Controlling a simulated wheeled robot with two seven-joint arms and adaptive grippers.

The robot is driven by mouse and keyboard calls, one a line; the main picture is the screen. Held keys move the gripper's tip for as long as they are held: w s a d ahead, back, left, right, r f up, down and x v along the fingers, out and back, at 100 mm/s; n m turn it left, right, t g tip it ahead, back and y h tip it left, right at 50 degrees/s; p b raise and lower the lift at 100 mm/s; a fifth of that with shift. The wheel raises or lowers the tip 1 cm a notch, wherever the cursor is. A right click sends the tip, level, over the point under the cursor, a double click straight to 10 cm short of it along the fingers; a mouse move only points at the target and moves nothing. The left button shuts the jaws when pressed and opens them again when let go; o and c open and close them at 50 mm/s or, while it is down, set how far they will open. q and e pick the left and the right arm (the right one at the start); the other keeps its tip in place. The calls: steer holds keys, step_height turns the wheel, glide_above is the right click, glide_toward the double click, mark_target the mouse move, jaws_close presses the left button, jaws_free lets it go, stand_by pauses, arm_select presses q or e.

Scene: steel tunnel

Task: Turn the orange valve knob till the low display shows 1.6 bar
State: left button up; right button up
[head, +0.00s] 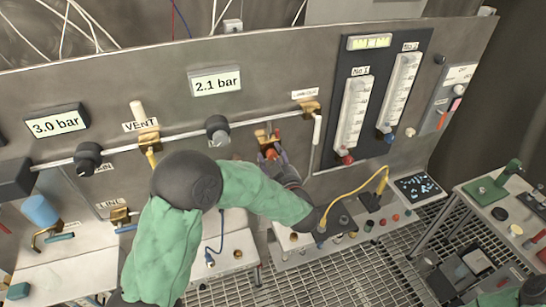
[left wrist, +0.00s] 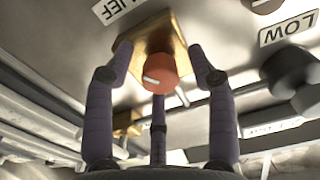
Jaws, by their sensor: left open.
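The orange valve knob (left wrist: 163,73), with a white mark on its face, sits on a square brass block (left wrist: 135,43) in the left wrist view. In the head view the knob (head: 269,154) is partly hidden by my left gripper (head: 275,160). My left gripper (left wrist: 160,92) is open, its fingers spread around the knob with gaps visible at the sides. One display (head: 216,82) reads 2.1 bar and another (head: 56,124) reads 3.0 bar. I cannot tell from their labels which is the low one. My right gripper is not in view.
A LOW label (left wrist: 287,28) and a black gauge or knob (left wrist: 291,72) are right of the orange knob. A black flowmeter panel (head: 377,105) stands right of the valve. A yellow cable (head: 352,199) runs below.

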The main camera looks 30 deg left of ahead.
arm_select(q)
jaws_close()
steer(key=shift+f+n+b, duration=0.2)
steer(key=shift+n+b, duration=1)
steer(key=shift+b, duration=0.2)
steer(key=n+b, duration=0.4)
steer(key=shift+b, duration=0.3)
steer(key=shift+r+n+b, duration=0.1)
steer(key=shift+n+b, duration=1.5)
steer(key=shift+n, duration=0.2)
jaws_free()
steer(key=shift+r, duration=0.1)
